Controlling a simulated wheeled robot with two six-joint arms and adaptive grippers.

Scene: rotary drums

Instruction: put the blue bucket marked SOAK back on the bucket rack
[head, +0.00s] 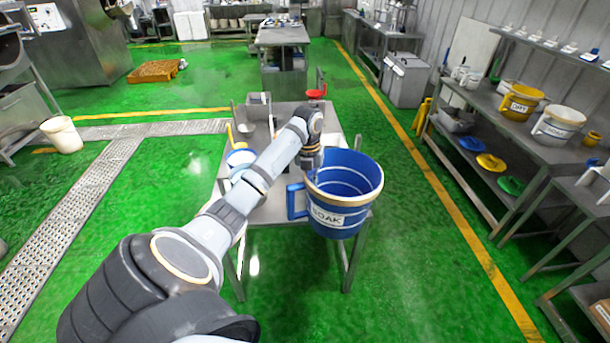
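The blue bucket marked SOAK (343,220) has a cream rim and a blue side handle. It is upright and overlaps the near right corner of the steel table (272,211), its base showing below the table edge, so it looks held up. My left gripper (312,172) is at the bucket's left rim, above the handle, and looks shut on it; its fingertips are largely hidden. On the right, a steel rack (483,99) holds a yellow bucket (521,102) and a white bucket (558,125), with a gap beside them. My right gripper is out of view.
A blue-and-white container (239,158), a metal pan (258,106) and a red item (315,93) are on the table. Lids (490,162) lie on the rack's lower shelf. A yellow-lined green floor aisle (420,230) is clear between table and rack.

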